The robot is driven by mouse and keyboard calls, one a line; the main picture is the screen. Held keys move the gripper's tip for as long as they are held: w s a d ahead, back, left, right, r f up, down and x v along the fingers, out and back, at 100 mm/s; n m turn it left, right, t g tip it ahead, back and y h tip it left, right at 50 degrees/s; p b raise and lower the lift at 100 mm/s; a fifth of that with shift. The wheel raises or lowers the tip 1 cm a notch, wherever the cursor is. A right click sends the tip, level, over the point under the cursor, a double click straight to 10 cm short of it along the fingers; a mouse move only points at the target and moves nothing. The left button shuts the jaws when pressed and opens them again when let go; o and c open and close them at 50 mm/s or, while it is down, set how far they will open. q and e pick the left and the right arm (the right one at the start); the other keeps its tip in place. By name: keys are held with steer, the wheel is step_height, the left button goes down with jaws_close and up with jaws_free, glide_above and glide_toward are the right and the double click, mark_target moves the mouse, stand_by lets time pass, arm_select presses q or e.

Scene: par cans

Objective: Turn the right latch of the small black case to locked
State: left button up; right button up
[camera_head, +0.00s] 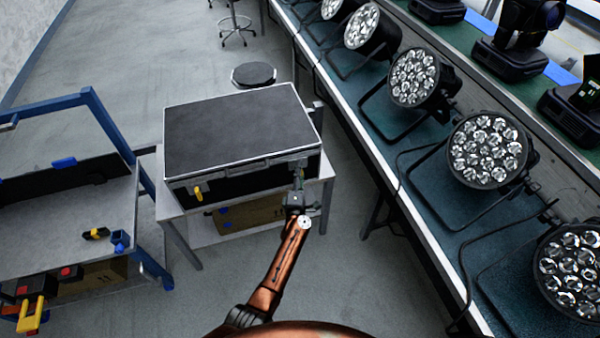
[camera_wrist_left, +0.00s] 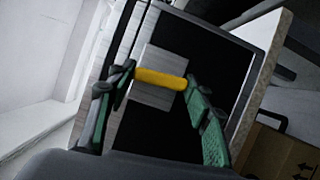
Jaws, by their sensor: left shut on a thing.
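The small black case (camera_head: 240,128) has silver edges and stands closed on a small white table. Its left latch (camera_head: 198,193) has a yellow tab that hangs down. My left gripper (camera_head: 298,186) is at the front right corner of the case and hides the right latch in the head view. In the left wrist view the right latch (camera_wrist_left: 160,79) shows as a yellow bar on a grey metal plate (camera_wrist_left: 152,98). The green-padded fingers of my left gripper (camera_wrist_left: 160,88) are at the two ends of this bar, shut on it. My right gripper is not in view.
The white table (camera_head: 184,230) has a cardboard box (camera_head: 252,214) on its lower shelf. A long bench with several par cans (camera_head: 487,150) runs along the right. A blue-framed cart (camera_head: 70,215) stands at the left, and a stool (camera_head: 254,75) behind the case.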

arm_select(q)
steer(key=shift+d, duration=0.15)
steer(key=o, duration=0.9)
steer(key=shift+o, duration=1.3)
